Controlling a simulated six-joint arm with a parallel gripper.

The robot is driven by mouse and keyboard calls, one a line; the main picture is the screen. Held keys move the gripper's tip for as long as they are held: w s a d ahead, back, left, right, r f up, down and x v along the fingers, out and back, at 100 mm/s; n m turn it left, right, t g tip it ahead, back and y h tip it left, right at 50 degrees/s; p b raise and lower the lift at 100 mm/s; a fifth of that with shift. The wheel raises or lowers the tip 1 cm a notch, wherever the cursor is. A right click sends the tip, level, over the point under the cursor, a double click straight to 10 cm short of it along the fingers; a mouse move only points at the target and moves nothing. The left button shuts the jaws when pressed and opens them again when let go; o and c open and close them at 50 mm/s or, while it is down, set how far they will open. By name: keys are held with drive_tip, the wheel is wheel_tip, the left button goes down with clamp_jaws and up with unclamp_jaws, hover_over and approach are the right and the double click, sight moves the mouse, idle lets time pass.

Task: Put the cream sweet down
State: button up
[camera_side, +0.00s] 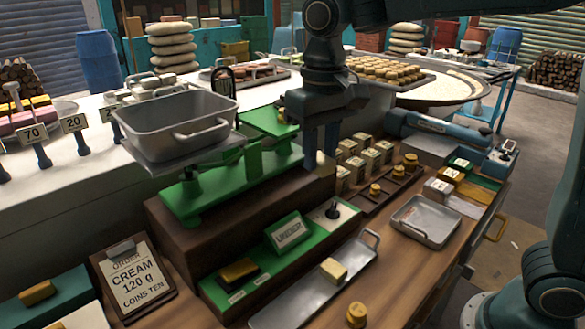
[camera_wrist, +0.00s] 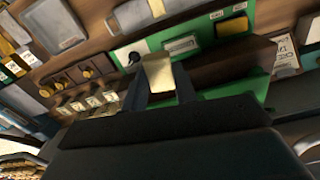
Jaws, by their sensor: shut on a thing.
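My gripper (camera_side: 321,158) points down above the right end of the dark wooden plinth, just right of the green scale (camera_side: 190,200). In the wrist view my gripper (camera_wrist: 160,85) is shut on a pale cream sweet (camera_wrist: 158,72), a small block between the two fingers. In the side view the fingers mostly hide it. The scale's left side carries a grey metal pan (camera_side: 175,125); its right side has a flat green plate (camera_side: 268,122). Another cream block (camera_side: 334,270) lies on a long metal tray (camera_side: 300,297) at the front. The order card (camera_side: 133,278) reads CREAM 120 g, COINS TEN.
A green panel with a sign (camera_side: 288,233) stands before the plinth. Several boxed blocks (camera_side: 362,160) and small brass weights (camera_side: 375,190) are close right of my gripper. An empty metal tray (camera_side: 425,221) lies farther right. A brass piece (camera_side: 356,314) stands at the front.

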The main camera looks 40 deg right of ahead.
drive_tip(key=w+d+m, duration=0.2)
drive_tip(key=w+d, duration=0.2)
drive_tip(key=d, duration=0.7)
drive_tip(key=s+d+m, duration=0.2)
drive_tip(key=s+d, duration=0.1)
drive_tip(key=d, duration=1.1)
drive_tip(key=s+d+m, duration=0.2)
drive_tip(key=s+d, duration=0.1)
drive_tip(key=d, duration=1.2)
drive_tip(key=shift+m, duration=0.3)
drive_tip(key=shift+a, duration=0.1)
drive_tip(key=w+a+n, duration=0.2)
drive_tip(key=a+n, duration=0.4)
drive_tip(key=a, duration=0.8)
drive_tip(key=w+a+n, duration=0.2)
drive_tip(key=a+n, duration=0.4)
drive_tip(key=a, duration=0.8)
drive_tip(key=s+a+n, duration=0.7)
drive_tip(key=s+a, duration=0.1)
drive_tip(key=a, duration=0.3)
drive_tip(key=s+a+n, duration=0.7)
drive_tip(key=s+a, duration=0.1)
drive_tip(key=a, duration=0.2)
drive_tip(key=shift+a+f, duration=0.15)
drive_tip(key=shift+a, duration=0.2)
